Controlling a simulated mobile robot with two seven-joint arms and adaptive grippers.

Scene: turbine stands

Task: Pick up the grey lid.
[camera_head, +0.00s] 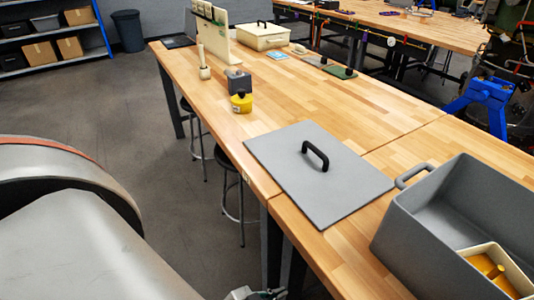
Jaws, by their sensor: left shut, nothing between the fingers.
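The grey lid (290,182) lies flat on the wooden table, with a black arched handle (316,153) standing near its middle. Its near left edge lies close to the table's edge. My left gripper (262,294) shows only in part at the bottom edge of the view. It is shut and empty, below and in front of the table, well apart from the lid. My right gripper is not in view.
An open grey bin (463,191) with a smaller tray (512,273) inside stands right of the lid. A yellow object (241,103) and a grey block (238,80) stand farther back. Stools are under the table (340,105). The table behind the lid is mostly clear.

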